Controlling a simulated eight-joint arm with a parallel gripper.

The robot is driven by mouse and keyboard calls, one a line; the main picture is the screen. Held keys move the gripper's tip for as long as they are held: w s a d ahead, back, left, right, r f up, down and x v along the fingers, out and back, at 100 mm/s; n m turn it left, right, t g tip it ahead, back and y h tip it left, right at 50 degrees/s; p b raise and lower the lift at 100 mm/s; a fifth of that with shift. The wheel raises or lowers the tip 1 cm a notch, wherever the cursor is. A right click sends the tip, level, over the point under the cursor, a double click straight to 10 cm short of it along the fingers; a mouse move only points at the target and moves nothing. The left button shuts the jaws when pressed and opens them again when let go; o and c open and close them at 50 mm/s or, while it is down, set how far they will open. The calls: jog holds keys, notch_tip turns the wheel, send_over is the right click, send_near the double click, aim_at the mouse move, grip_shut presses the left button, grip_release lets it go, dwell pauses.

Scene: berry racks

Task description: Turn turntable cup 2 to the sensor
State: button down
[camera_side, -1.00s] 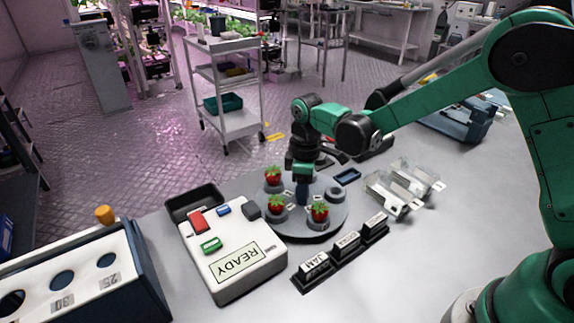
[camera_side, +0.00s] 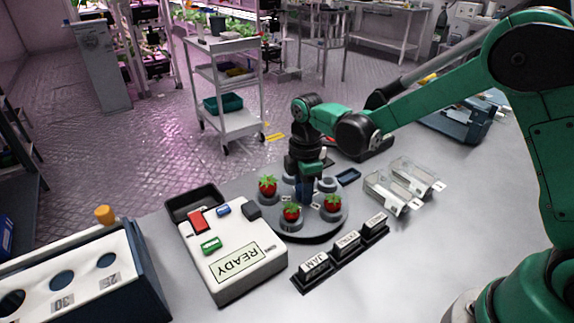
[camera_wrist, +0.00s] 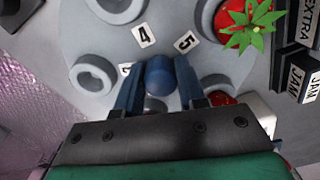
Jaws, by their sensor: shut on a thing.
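The grey turntable (camera_side: 312,223) carries a ring of cups. Three hold red strawberries, at the left (camera_side: 267,186), front (camera_side: 291,212) and right (camera_side: 333,204). An empty cup (camera_side: 327,184) is at the back right. My gripper (camera_side: 304,195) points down at the turntable's centre. In the wrist view my gripper (camera_wrist: 160,85) has its blue fingers shut on both sides of the round blue knob (camera_wrist: 160,73). Labels 4 (camera_wrist: 143,36) and 5 (camera_wrist: 186,42) are readable. Another label (camera_wrist: 125,70) is partly hidden by a finger, so I cannot surely read cup 2.
A white box (camera_side: 235,265) showing READY stands left of the turntable, with a dark block (camera_side: 251,211) at its edge facing the cups. Black label stands (camera_side: 345,245) are in front at the right. Clear trays (camera_side: 385,195) lie further right.

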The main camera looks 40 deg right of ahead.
jog(key=shift+n, duration=1.9)
jog(key=shift+w+n, duration=0.1)
jog(key=shift+n, duration=1.7)
jog(key=c, duration=0.5)
grip_release()
jog(key=shift+r, duration=0.1)
jog(key=shift+r, duration=2.75)
